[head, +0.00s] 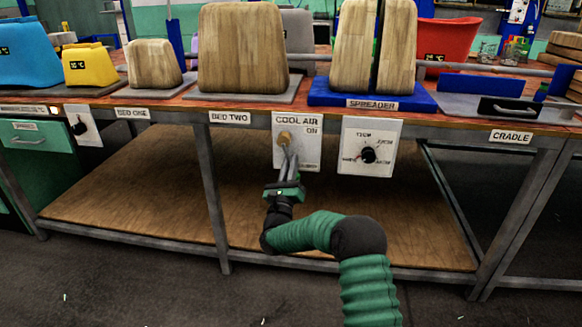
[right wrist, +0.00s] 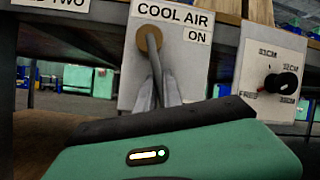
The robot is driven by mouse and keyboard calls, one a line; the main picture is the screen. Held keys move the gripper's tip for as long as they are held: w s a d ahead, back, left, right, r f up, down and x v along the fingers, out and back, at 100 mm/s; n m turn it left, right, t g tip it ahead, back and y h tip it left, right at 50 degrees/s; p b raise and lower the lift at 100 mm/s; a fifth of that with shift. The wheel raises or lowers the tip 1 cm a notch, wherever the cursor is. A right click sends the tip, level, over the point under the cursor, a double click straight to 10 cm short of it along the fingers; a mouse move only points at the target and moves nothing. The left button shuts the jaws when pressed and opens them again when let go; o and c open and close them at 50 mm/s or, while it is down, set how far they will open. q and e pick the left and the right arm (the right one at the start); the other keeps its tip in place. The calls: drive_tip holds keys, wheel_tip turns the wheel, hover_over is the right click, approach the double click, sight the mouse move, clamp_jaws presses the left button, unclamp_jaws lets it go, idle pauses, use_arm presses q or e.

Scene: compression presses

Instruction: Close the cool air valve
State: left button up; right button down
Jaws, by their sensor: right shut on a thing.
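The cool air valve is a brass-coloured round fitting (head: 285,137) on a white panel (head: 309,151) labelled COOL AIR, with ON at its upper right. In the right wrist view the valve's round base (right wrist: 148,38) has a grey lever (right wrist: 153,62) hanging down from it. My right gripper (head: 288,158) reaches up to the valve from below. Its fingers (right wrist: 160,92) are shut on the lever's lower part, which they partly hide. My left gripper is in neither view.
A second white panel with a black dial (head: 368,154) is to the right. A table leg (head: 212,195) stands left of my arm. Wooden blocks (head: 242,48) and a blue spreader base (head: 372,96) stand on the bench above. The lower wooden shelf (head: 130,190) is bare.

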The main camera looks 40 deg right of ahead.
drive_tip(key=m+g+b, duration=0.1)
drive_tip(key=m, duration=0.1)
drive_tip(key=w+a+m+g+h, duration=0.1)
drive_tip(key=m, duration=0.1)
drive_tip(key=w+m+g+b, duration=0.1)
drive_tip(key=m, duration=0.1)
drive_tip(key=shift+a+f+b, duration=0.3)
drive_tip(key=shift+f, duration=0.1)
drive_tip(key=shift+r, duration=0.1)
drive_tip(key=c, duration=1.5)
unclamp_jaws()
